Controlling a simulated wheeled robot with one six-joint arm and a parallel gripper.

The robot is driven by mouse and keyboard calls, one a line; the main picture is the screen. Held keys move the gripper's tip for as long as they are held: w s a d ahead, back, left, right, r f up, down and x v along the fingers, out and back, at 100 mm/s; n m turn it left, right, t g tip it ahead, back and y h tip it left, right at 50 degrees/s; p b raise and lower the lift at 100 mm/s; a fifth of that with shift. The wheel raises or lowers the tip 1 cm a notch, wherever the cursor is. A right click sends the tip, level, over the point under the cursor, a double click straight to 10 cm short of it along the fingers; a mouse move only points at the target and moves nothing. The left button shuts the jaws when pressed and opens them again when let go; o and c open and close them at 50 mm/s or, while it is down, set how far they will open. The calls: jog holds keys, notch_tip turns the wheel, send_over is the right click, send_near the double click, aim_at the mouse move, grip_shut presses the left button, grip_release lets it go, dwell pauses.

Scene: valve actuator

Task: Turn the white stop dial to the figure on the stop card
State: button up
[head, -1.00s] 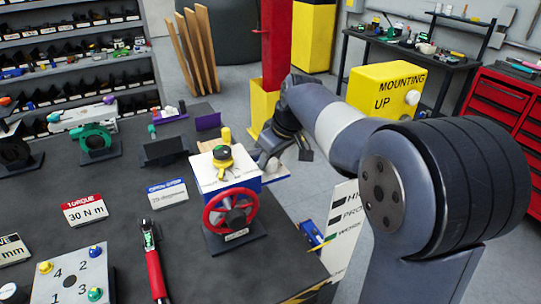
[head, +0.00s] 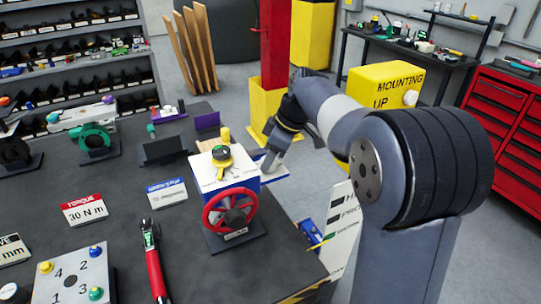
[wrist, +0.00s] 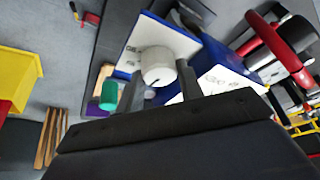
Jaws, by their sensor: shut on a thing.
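The valve actuator is a blue box with a white top (head: 211,183), a yellow-and-black indicator (head: 222,157) and a red handwheel (head: 229,212). The white stop dial (wrist: 157,62) sits on a white plate on the actuator's side. It is hidden in the head view. My gripper (wrist: 160,77) is shut on the dial, one finger at each side. In the head view my gripper (head: 271,163) is at the box's right rear side. The stop card (head: 167,193), with a blue header, stands left of the actuator; its figure is too small to read.
A red torque card (head: 84,210) reading 30 N m stands at the left. A red-handled wrench (head: 153,265) lies in front. A numbered plate (head: 74,280) with coloured knobs is at the near left. A red post (head: 276,45) rises behind my arm.

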jog(key=o, duration=0.7)
jog(key=shift+r, duration=0.1)
jog(key=v, duration=1)
jog(key=shift+d+r+b, duration=0.15)
jog(key=shift+r+b, duration=0.15)
jog(key=shift+b, duration=0.1)
jog(key=x, duration=1.1)
jog(key=shift+p, duration=0.35)
jog(key=shift+s+d+r, duration=0.1)
